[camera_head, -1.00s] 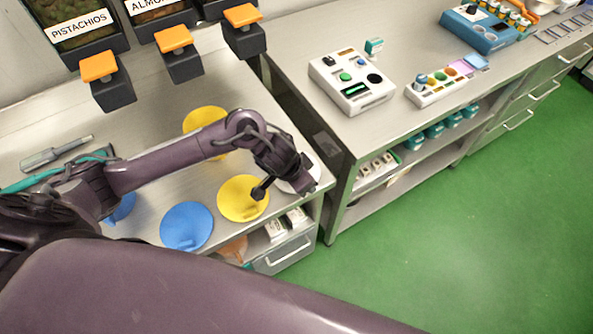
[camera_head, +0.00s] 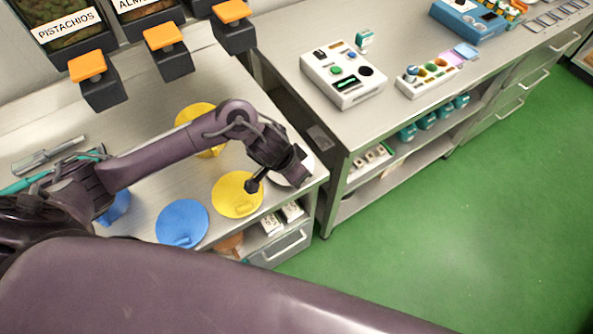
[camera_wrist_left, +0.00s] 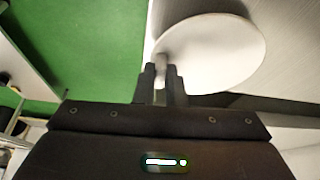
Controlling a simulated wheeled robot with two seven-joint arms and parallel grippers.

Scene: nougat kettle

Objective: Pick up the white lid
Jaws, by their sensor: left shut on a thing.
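The white lid (camera_head: 306,162) is a round disc at the right front corner of the left counter, partly hidden behind my left gripper (camera_head: 290,172) in the head view. In the left wrist view the lid (camera_wrist_left: 215,50) shows as a pale disc with a small raised handle (camera_wrist_left: 161,68). My left gripper's fingers (camera_wrist_left: 163,82) are shut on this handle. Whether the lid is clear of the counter cannot be told. My right gripper is not in view.
Yellow lids (camera_head: 238,196) (camera_head: 196,116) and blue lids (camera_head: 183,223) (camera_head: 116,207) lie on the left counter (camera_head: 150,190). Dispensers with orange tops (camera_head: 164,36) hang behind. A white device (camera_head: 343,78) stands on the right counter. The green floor (camera_head: 450,220) is open.

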